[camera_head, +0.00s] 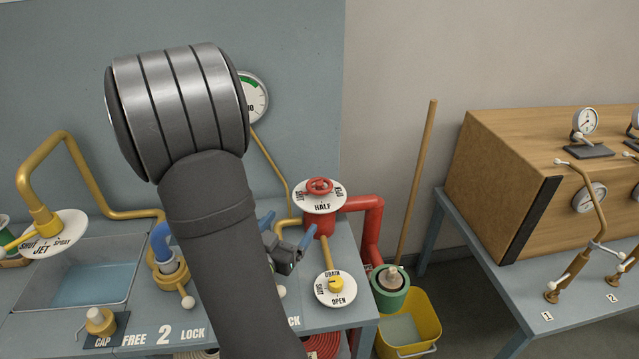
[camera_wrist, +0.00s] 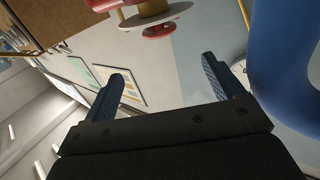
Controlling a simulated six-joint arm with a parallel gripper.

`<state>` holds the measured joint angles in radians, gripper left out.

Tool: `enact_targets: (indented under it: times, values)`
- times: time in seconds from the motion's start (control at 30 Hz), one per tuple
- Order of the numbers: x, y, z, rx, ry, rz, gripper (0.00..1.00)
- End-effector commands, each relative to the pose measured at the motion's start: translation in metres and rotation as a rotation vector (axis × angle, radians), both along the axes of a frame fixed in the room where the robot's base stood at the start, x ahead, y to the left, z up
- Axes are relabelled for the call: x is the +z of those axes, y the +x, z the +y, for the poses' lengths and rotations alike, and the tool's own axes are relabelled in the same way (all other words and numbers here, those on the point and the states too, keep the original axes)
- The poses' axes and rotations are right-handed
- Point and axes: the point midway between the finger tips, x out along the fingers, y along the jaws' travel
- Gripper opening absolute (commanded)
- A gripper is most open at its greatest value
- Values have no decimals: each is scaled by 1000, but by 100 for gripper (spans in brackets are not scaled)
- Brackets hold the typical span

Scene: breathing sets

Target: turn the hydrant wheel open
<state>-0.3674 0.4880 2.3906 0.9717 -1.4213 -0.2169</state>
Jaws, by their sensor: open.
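The red hydrant wheel (camera_head: 319,186) sits above a round white dial (camera_head: 322,203) marked HALF, with SHUT at the left and OPEN at the right. The dial is on top of the red hydrant pipe (camera_head: 371,225). My gripper (camera_head: 288,229) is open and empty, with blue fingers, to the left of and lower in the picture than the wheel. In the wrist view, a red part that looks like the wheel (camera_wrist: 158,32) shows at the top, beyond and between the open fingers (camera_wrist: 160,76). The wheel is apart from the fingers. My arm hides part of the bench.
A yellow valve with a DRAIN/OPEN dial (camera_head: 335,288) is on the bench below the hydrant. A blue pipe (camera_head: 162,240) stands left of my arm and fills the wrist view's right side (camera_wrist: 285,60). A yellow bucket (camera_head: 408,325) and broom stand right of the bench.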

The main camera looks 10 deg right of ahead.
Motion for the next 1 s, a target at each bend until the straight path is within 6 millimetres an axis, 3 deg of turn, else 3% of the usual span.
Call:
enact_targets:
  times: [0.27,1.0]
  values:
    - [0,21,-16,-5,0,0,86]
    - [0,130,-88,-3,1,1,86]
